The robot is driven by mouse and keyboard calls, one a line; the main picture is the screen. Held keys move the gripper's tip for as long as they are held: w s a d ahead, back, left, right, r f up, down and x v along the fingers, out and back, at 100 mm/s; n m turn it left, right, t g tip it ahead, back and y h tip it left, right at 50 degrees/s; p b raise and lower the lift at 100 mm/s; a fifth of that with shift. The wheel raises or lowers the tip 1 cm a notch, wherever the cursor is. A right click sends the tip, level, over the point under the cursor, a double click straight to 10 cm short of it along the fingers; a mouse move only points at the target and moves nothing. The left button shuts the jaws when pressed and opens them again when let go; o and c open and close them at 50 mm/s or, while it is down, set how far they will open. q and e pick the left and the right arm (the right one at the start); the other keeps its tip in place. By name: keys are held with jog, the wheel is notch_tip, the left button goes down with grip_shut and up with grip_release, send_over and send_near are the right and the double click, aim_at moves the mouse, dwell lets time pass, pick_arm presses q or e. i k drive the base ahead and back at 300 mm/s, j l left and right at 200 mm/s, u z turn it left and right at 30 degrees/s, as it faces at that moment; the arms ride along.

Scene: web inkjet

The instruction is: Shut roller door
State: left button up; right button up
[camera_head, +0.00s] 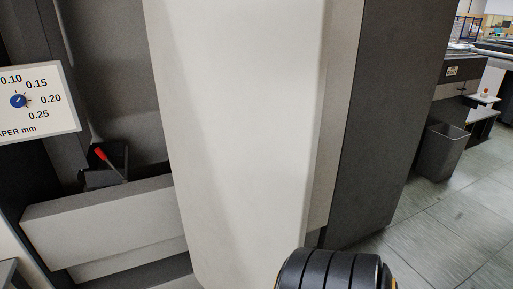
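A tall light-grey panel (240,130) fills the middle of the head view and hides what is behind it. It looks like the roller door, standing out in front of the machine, with the recess to its left in view. Its top and bottom run out of the picture. A black ribbed rounded part (335,270) at the bottom edge seems to be a link of my arm, in front of the panel's lower right. Neither of my grippers shows, and no contact with the panel can be seen.
A dark grey cabinet side (390,120) stands right of the panel. On the left are a paper-thickness dial plate (40,100), a red-handled lever (105,158) and a grey ledge (110,220). A grey bin (441,152) stands on the tiled floor (450,220), which is open at lower right.

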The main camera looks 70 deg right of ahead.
aim_at(239, 84)
jog(key=k+l+z, duration=0.1)
jog(key=l, duration=0.3)
jog(key=k+l, duration=0.2)
jog(key=l, duration=0.2)
jog(key=k+l+z, duration=0.15)
jog(key=l, duration=0.25)
jog(key=k+l+z, duration=0.1)
jog(key=l, duration=0.3)
